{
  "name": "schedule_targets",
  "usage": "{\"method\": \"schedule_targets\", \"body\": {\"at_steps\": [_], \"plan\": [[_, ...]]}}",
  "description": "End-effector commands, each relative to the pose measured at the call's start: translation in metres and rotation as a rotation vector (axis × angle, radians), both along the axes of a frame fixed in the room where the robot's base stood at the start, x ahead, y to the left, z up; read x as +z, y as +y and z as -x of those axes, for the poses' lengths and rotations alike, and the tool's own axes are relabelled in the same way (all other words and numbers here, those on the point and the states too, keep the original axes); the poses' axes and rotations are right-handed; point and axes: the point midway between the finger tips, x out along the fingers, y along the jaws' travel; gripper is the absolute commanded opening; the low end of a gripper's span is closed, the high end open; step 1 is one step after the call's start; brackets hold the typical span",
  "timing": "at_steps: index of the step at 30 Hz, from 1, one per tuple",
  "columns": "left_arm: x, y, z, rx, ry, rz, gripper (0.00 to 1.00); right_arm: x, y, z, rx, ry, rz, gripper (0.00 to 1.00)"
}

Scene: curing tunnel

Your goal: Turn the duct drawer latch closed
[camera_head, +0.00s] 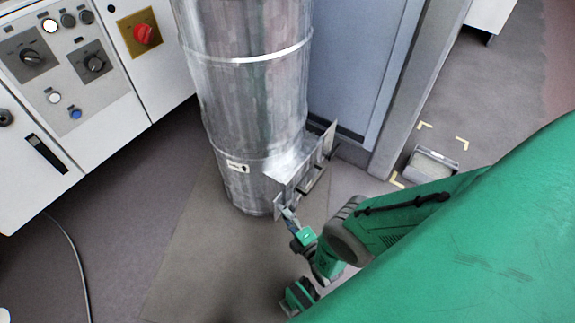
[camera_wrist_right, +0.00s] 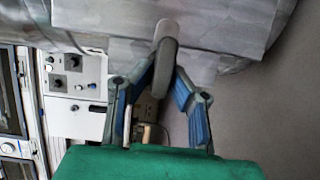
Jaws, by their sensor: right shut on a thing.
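The round metal duct (camera_head: 245,100) stands upright on the floor, with a box-like drawer housing (camera_head: 290,168) low on its right side. My right gripper (camera_head: 287,212) is at the lower front of the housing. In the wrist view the right gripper's blue-and-grey fingers (camera_wrist_right: 166,72) are closed on the latch from both sides. My left gripper is not in view.
A white control cabinet (camera_head: 110,85) with knobs and a red switch stands left of the duct. A grey panel and post (camera_head: 395,95) stand to the right. A small grey box (camera_head: 430,165) lies on the floor among yellow corner marks. Floor (camera_head: 120,225) in front of the cabinet is mostly clear, with a cable (camera_head: 78,260).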

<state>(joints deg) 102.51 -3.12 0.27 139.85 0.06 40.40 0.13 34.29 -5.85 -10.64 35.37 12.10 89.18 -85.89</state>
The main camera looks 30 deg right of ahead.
Motion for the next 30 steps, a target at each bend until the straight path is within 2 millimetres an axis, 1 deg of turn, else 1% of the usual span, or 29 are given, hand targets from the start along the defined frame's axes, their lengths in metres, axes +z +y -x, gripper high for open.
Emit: {"method": "schedule_targets", "body": {"at_steps": [1, 9, 20, 21, 22, 23, 30], "plan": [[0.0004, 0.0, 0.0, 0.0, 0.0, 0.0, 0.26, 0.0038, 0.0026, -0.003, 0.005, -0.02, 0.012, 0.0], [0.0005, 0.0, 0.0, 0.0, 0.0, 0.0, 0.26, 0.0038, 0.0026, -0.0037, 0.005, -0.038, 0.055, 0.0], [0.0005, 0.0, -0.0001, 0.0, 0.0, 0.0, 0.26, 0.0041, 0.0025, -0.0043, 0.005, -0.04, 0.057, 0.0], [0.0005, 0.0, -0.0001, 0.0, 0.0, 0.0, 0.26, 0.0041, 0.0025, -0.0043, 0.005, -0.04, 0.057, 0.22], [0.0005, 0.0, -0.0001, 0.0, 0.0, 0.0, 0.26, 0.0041, 0.0025, -0.0044, 0.005, -0.04, 0.057, 0.32], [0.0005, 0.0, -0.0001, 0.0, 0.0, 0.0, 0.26, 0.004, 0.0024, -0.0043, 0.005, -0.039, 0.057, 0.34], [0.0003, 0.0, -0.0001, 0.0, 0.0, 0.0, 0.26, 0.001, 0.0008, -0.002, 0.003, -0.03, 0.057, 0.34]]}}
